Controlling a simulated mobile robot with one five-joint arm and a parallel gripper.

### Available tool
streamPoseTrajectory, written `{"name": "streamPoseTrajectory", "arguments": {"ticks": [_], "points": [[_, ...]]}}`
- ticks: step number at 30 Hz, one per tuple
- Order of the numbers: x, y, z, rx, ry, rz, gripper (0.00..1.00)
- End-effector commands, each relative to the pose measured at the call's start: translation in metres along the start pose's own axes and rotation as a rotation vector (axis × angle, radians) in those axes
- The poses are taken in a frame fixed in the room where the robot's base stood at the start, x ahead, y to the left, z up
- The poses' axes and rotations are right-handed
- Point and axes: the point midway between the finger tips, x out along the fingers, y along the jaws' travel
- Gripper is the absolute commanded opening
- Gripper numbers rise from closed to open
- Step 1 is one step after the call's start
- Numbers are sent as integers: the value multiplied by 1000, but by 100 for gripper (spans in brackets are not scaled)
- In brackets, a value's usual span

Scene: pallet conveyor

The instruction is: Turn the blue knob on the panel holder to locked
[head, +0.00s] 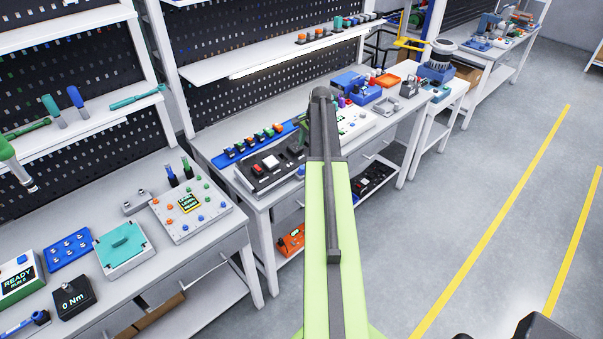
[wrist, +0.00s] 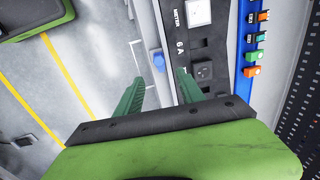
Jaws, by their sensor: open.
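The blue knob (wrist: 158,62) shows in the wrist view on a pale strip beside the dark panel. It lies between and just beyond the fingertips of my gripper (wrist: 160,79), with no contact visible. Its marked position cannot be read. The dark panel (wrist: 199,48) carries a white module, a black socket and "METER" and "6A" labels. In the head view the same panel (head: 256,183) lies on the middle bench, with a small blue part (head: 301,172) near its right end. My arm hides most of my gripper there. My gripper is open and empty.
A blue rail (wrist: 246,48) with coloured blocks runs beside the panel. A white board (head: 353,122) with coloured parts lies beyond my arm on the same bench. The near bench holds a teal box (head: 122,244) and a connector board. The floor to the right is clear.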

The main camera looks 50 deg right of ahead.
Motion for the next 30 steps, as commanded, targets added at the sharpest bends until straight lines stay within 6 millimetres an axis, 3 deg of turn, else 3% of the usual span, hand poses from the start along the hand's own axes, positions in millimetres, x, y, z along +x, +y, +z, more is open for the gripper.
{"name": "streamPoseTrajectory", "arguments": {"ticks": [1, 3, 18, 22, 30], "points": [[20, 3, -2, 2, 1, 0, 45], [35, 4, -4, 3, 1, 0, 45], [134, 6, -7, 8, 2, 0, 45], [144, 5, -7, 8, 2, 0, 45], [142, 4, -7, 9, 2, 0, 45]]}}
